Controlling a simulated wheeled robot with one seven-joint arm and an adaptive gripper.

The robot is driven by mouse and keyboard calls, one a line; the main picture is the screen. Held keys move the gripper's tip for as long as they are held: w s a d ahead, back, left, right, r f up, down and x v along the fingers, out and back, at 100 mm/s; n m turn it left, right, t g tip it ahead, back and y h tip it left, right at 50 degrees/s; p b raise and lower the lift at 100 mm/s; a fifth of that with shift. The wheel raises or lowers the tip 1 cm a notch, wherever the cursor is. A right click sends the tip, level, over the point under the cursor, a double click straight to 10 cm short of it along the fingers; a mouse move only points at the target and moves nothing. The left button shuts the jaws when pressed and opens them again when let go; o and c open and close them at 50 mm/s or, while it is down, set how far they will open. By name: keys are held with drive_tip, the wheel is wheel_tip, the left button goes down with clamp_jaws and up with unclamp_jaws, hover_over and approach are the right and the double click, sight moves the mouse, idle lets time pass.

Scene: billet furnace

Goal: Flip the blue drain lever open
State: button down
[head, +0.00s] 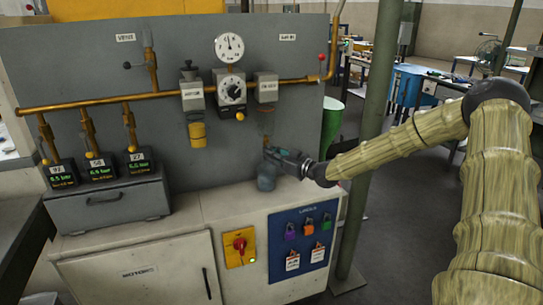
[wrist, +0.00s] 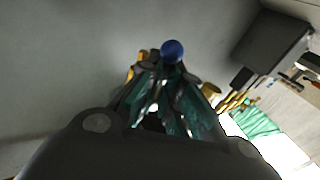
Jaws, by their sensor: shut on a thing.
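The blue ball knob of the drain lever (wrist: 172,50) shows at the tips of my gripper's fingers in the wrist view. My gripper (wrist: 168,78) has its teal-padded fingers closed around the lever just below the knob. In the head view my gripper (head: 272,153) reaches in from the right to the grey panel, under the valve labelled on/off. The lever is hidden behind the fingers there, so its angle cannot be told. A grey-blue cup (head: 266,183) stands on the cabinet top right below the gripper.
The grey panel (head: 90,75) carries brass pipes, a round dial gauge (head: 229,47) and a yellow filter bowl (head: 197,134) left of my gripper. Gauge blocks (head: 102,168) stand at the left. A green-grey post (head: 376,95) rises close behind my arm.

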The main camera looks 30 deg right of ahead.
drive_tip(key=shift+s+a+f+m+b, duration=0.15)
drive_tip(key=shift+f+m+b, duration=0.2)
drive_tip(key=shift+m, duration=0.25)
drive_tip(key=shift+f, duration=0.1)
drive_tip(key=c, duration=1.6)
unclamp_jaws()
drive_tip(key=shift+c, duration=0.2)
drive_tip(key=shift+o, duration=0.2)
drive_tip(key=shift+w, duration=0.2)
drive_tip(key=shift+s, duration=0.4)
drive_tip(key=v, duration=1.1)
drive_tip(key=shift+d+f, duration=0.35)
drive_tip(key=shift+s+a, duration=0.1)
